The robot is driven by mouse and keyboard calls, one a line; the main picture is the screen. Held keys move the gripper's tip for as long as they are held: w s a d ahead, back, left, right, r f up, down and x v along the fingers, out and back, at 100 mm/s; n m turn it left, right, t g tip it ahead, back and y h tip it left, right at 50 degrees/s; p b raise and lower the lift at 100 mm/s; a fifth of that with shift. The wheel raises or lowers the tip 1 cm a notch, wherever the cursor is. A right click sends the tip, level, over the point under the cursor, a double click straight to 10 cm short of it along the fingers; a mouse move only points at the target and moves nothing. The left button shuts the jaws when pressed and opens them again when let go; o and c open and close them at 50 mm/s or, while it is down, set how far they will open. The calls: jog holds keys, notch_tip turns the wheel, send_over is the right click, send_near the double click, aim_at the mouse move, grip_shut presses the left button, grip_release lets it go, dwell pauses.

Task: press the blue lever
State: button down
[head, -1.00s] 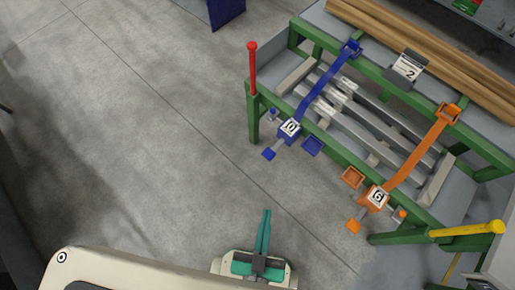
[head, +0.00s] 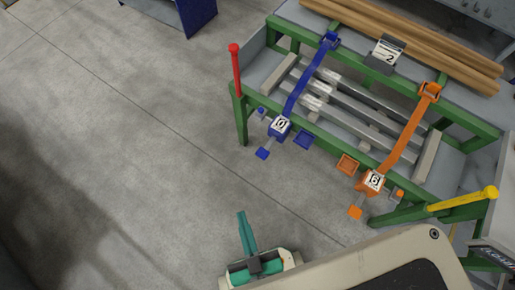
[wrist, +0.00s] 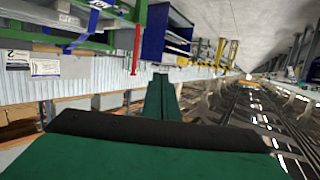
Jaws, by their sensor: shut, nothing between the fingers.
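The blue lever assembly is on the left part of the green-framed table, in the head view. Its long blue arm (head: 303,88) slopes down to a blue block marked 0 (head: 280,127) at the table's near side. A small blue pad (head: 263,153) sticks out below the block, and a blue square cup (head: 303,141) sits to its right. My gripper (head: 241,213) has teal fingers, shut and empty, below and left of the block, clearly apart from it. In the wrist view my shut fingers (wrist: 160,78) point ahead; a blue strip (wrist: 84,34) shows at upper left.
An orange assembly marked 6 (head: 374,181) stands to the right on the same table (head: 338,152). A red post (head: 235,70) rises at the left corner and a yellow bar (head: 462,199) lies at lower right. The floor to the left is clear.

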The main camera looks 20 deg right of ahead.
jog(key=shift+f, duration=0.1)
jog(key=d+f+n+g+y, duration=0.2)
jog(key=d+f+n+g, duration=0.7)
jog(key=d+f, duration=0.8)
jog(key=w+d+f+n+g, duration=0.1)
jog(key=w+d+f+n, duration=0.1)
jog(key=w+d+n, duration=0.25)
jog(key=w+d+r+n+g+h, duration=0.25)
jog(key=w+n, duration=0.45)
jog(key=w, duration=0.6)
jog(key=w+a+r+n+g, duration=0.3)
jog(key=w+a+r+n, duration=0.2)
jog(key=w+a+r, duration=0.2)
jog(key=w+a, duration=0.2)
jog(key=w, duration=0.1)
jog(key=shift+w+a+r, duration=0.2)
jog(key=shift+w+r, duration=0.2)
jog(key=shift+f+y, duration=0.1)
jog(key=shift+y, duration=0.15)
